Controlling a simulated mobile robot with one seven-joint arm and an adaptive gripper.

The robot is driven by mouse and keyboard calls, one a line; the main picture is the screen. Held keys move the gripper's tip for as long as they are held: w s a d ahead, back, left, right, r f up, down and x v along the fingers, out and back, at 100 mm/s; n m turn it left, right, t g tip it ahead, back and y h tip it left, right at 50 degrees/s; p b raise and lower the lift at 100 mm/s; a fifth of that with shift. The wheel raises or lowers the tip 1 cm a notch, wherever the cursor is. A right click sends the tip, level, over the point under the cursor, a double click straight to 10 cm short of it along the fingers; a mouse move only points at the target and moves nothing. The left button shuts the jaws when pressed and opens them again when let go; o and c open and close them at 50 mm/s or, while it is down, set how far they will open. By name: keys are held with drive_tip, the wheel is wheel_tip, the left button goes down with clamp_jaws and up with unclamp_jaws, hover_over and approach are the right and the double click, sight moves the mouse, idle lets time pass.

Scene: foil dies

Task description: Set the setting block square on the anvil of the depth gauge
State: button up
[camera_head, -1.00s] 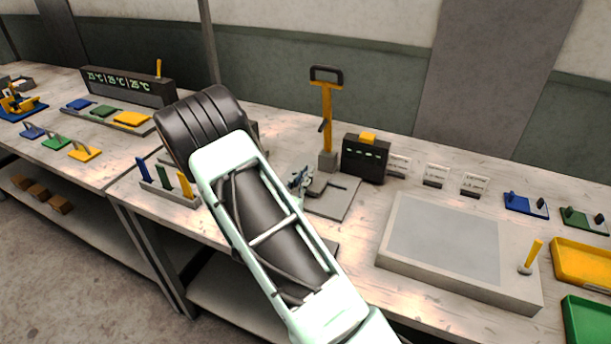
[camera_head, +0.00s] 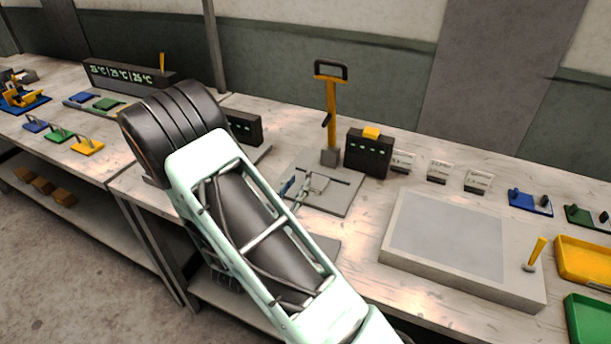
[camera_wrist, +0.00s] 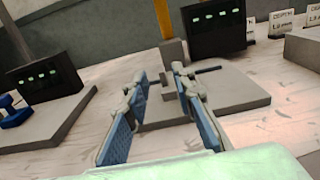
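The likely depth gauge is a stand with a yellow post (camera_head: 331,105) and black handle, rising from a grey block at the back of a grey base plate (camera_head: 335,200). A dark readout box (camera_head: 368,154) stands beside it. My gripper (camera_head: 303,188) is low over the plate's left part; its blue-padded fingers (camera_wrist: 160,75) are apart in the wrist view. A low grey block (camera_wrist: 165,108) shows between and beyond the fingers, in front of the post; I cannot tell whether it is the setting block or the anvil. Contact with the fingers is unclear.
Left of the gripper, another dark readout box (camera_wrist: 40,76) stands on a grey plate with a blue piece (camera_wrist: 12,112). A broad grey slab (camera_head: 445,240) with a yellow peg (camera_head: 536,254) lies to the right. Small label cards (camera_head: 439,170) stand behind the slab.

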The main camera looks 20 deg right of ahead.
drive_tip(key=shift+v, duration=2.25)
drive_tip(key=shift+r, duration=0.15)
